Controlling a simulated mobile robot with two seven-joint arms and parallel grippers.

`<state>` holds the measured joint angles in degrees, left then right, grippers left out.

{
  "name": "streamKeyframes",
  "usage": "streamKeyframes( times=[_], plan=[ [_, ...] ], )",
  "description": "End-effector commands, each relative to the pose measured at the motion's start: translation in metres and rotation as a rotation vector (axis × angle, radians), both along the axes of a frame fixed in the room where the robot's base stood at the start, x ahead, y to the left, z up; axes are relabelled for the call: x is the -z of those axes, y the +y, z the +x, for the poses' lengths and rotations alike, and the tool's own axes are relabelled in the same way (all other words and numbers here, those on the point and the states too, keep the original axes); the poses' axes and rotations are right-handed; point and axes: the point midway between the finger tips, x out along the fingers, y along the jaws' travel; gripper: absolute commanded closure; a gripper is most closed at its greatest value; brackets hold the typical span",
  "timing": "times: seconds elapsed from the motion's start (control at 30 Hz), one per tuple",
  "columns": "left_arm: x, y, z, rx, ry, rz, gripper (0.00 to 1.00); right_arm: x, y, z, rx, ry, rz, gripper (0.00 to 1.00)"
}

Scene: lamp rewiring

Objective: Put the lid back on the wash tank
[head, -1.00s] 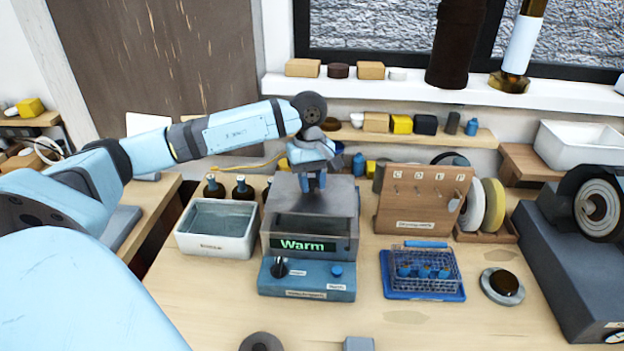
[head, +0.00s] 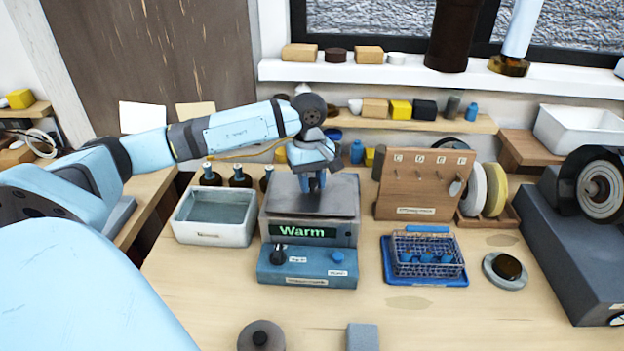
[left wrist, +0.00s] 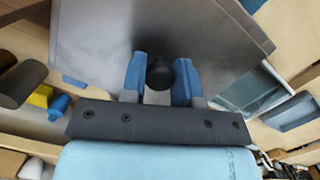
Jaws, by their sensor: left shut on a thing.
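The wash tank (head: 258,232) is a grey box with a green "Warm" display, above a blue control base. Its lid (head: 342,199) is a flat grey plate lying level across the tank top, with the opening covered. I cannot tell whether it is fully seated. My left gripper (head: 312,186) points down at the lid's middle. In the left wrist view, the blue fingers of the gripper (left wrist: 159,86) are shut on the lid's round black knob (left wrist: 160,72), and the lid (left wrist: 95,45) spreads out beyond them. My right gripper is not in view.
A white basin (head: 212,239) stands left of the tank, dark bottles (head: 240,178) behind it. A wooden hook board (head: 420,210) and a blue tray with a wire rack (head: 427,278) stand right. A grey machine (head: 575,245) is far right. The front bench is mostly clear.

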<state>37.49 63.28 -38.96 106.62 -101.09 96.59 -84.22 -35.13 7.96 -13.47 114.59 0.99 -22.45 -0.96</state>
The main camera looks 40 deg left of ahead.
Motion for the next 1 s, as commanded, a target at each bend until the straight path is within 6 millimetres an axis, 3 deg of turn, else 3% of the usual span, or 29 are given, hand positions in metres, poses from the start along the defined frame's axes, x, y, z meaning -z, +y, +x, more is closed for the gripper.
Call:
streamKeyframes(
  times=[0.77, 0.8, 0.9, 1.0],
  plan=[
    [0.0053, 0.0001, 0.0002, 0.000, -0.001, 0.000, 1.00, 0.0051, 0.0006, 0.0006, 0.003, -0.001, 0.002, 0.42],
    [0.0043, 0.0002, 0.0002, 0.000, -0.001, 0.000, 0.62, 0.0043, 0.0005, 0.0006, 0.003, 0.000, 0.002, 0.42],
    [0.0043, 0.0001, 0.0002, 0.000, -0.001, 0.000, 0.42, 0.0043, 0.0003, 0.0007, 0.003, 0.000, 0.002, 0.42],
    [0.0045, 0.0001, 0.0002, 0.000, -0.001, 0.000, 0.42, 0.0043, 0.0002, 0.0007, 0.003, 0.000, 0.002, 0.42]
  ],
)
